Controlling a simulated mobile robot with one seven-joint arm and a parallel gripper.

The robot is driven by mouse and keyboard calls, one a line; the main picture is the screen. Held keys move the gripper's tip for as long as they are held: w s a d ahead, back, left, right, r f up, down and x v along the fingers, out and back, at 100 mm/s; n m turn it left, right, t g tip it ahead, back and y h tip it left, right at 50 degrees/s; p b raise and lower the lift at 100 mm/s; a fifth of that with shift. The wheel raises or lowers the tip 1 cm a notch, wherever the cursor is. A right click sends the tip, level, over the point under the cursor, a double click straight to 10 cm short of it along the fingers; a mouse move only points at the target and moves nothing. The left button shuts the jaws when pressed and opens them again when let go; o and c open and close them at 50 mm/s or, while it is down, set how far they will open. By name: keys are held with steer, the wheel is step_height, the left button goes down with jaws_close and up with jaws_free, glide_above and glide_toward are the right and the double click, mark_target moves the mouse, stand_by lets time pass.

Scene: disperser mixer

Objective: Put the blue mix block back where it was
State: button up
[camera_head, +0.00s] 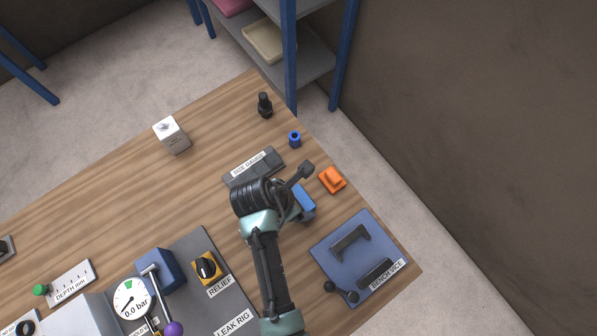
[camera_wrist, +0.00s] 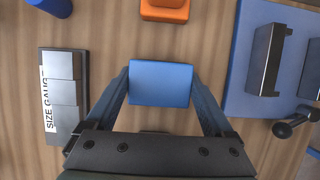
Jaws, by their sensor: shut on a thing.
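The blue block (camera_head: 304,207) is partly hidden behind my gripper in the head view. In the wrist view the blue block (camera_wrist: 161,83) sits between my two fingers, which touch its left and right sides. My gripper (camera_wrist: 161,88) is shut on it. The gripper also shows in the head view (camera_head: 299,196), over the table between the size gauge and the bench vice. I cannot tell whether the block touches the table or is held a little above it.
The size gauge (camera_wrist: 63,90) lies to the left of the block. An orange block (camera_wrist: 165,10) sits beyond it. The blue bench vice (camera_wrist: 245,95) is on the right. A small blue cylinder (camera_head: 295,139) and a black peg (camera_head: 265,105) stand near the table's far edge.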

steer(key=shift+w+f, duration=0.1)
steer(key=shift+f, duration=0.15)
steer(key=shift+f, duration=0.1)
steer(key=o, duration=1.5)
steer(key=shift+o, duration=0.2)
